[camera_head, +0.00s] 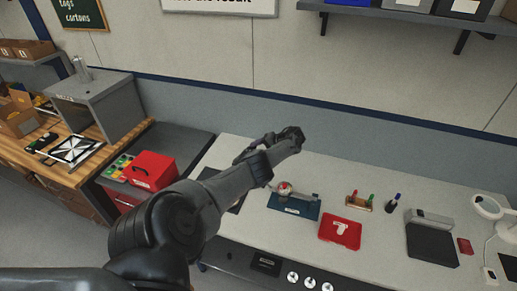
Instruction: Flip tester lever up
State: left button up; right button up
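A blue fixture (293,207) sits on the light worktable, with a round red-and-white part (284,188) at its back left and a thin grey bar along its back. It may be the tester; I cannot make out a lever or its position. A grey block (430,216) stands behind a dark flat plate farther right. My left arm reaches in from the lower left across the table's left part. My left gripper (240,156) seems to be at the arm's far end, above the back left of the table, apart from the fixture. Its fingers are too small and dark to read. My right gripper is out of view.
A red tray (340,231) lies right of the fixture. A small rack with coloured pieces (361,201) and dark markers (393,203) stand behind it. A red box (150,170) sits on a dark cabinet at left. A white lamp (489,207) is at far right.

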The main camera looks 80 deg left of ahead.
pick_arm(q)
jog(key=v, duration=1.1)
jog(key=shift+s, duration=0.1)
dwell(0.5)
